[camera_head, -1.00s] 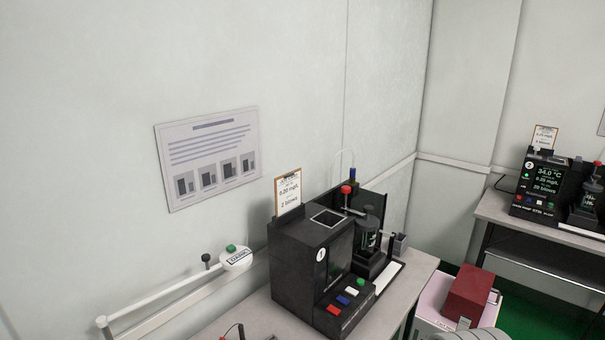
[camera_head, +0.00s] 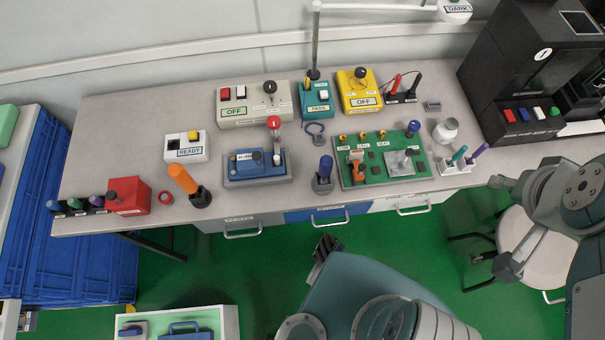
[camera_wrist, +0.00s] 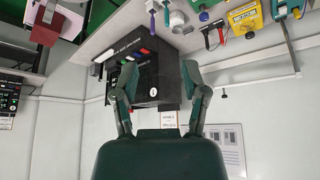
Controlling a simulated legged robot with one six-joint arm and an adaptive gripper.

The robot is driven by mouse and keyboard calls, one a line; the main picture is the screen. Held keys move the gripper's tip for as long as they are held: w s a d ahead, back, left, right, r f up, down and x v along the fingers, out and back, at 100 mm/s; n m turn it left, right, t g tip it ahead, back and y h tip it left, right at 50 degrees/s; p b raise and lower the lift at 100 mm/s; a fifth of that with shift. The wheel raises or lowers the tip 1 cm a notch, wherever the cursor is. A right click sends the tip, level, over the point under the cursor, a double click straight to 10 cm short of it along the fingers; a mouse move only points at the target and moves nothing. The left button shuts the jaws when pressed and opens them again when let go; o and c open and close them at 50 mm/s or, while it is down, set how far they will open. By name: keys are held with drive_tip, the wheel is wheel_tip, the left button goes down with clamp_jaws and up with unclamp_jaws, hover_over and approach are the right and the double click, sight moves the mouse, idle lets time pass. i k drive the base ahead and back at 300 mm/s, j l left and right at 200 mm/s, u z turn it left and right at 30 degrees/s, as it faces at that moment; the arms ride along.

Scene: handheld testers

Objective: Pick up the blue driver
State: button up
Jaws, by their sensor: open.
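The blue driver (camera_head: 325,168) stands upright, blue handle up, in a small dark holder (camera_head: 323,186) near the front edge of the table, left of the green board. My gripper (camera_head: 503,223) is at the right of the head view, spread wide, and appears empty. It is apart from the driver, to its right in the picture. In the wrist view my gripper (camera_wrist: 158,75) shows two separated fingers with nothing held between them. I cannot make out the blue driver in the wrist view.
The green board (camera_head: 352,183) and a blue device (camera_head: 240,182) flank the driver. An orange-handled tool (camera_head: 183,179) stands further left. A white block (camera_head: 455,168) holds teal and purple drivers. A black machine (camera_head: 510,75) stands at right. A stool (camera_head: 537,245) is below. Table front edge is close.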

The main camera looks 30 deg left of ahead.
sight(326, 164)
drive_tip(key=u, duration=1.45)
drive_tip(key=l+u, duration=0.4)
drive_tip(key=j, duration=0.1)
